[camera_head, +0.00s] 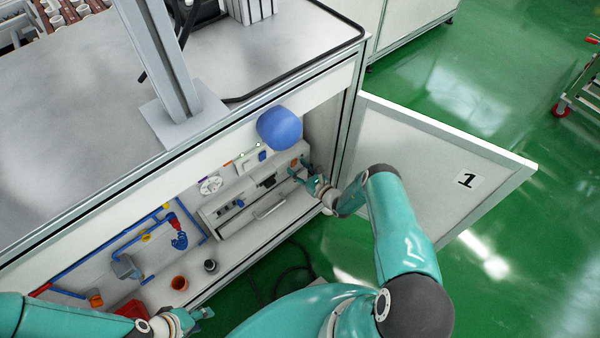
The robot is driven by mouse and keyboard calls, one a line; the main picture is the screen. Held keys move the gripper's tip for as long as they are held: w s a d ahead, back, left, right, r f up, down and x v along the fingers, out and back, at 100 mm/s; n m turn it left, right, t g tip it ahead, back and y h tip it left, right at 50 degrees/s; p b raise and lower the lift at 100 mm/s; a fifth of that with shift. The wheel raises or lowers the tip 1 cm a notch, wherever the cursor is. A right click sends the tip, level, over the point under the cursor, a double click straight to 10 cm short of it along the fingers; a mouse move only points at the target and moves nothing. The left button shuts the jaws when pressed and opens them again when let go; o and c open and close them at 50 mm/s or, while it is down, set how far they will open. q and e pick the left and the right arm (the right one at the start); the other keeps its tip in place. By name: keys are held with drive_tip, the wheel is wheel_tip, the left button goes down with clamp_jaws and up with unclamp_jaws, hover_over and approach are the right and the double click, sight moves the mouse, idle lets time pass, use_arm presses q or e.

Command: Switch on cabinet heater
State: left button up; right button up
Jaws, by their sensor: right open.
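The cabinet (335,110) under the bench stands open, its white door marked 1 (440,165) swung out to the right. Inside is a long grey electrical box (265,200) with small dark switches and an orange part (294,162) near its right end. I cannot tell which part switches the heater. My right gripper (307,182) is open and empty at the right end of the box, close to the orange part; contact is not clear. My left gripper (203,313) is low at the left, outside the cabinet front; its fingers are too small to read.
A blue rounded object (279,128) sits at the cabinet's upper edge. Blue pipes (142,237), a red valve (178,232), an orange pot (180,283) and a dark cup (210,266) are further left. Dark cables lie on the green floor (340,250).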

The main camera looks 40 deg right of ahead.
drive_tip(key=s+d+r, duration=0.1)
drive_tip(key=s, duration=1.1)
drive_tip(key=shift+r, duration=0.25)
drive_tip(key=shift+w+a, duration=0.1)
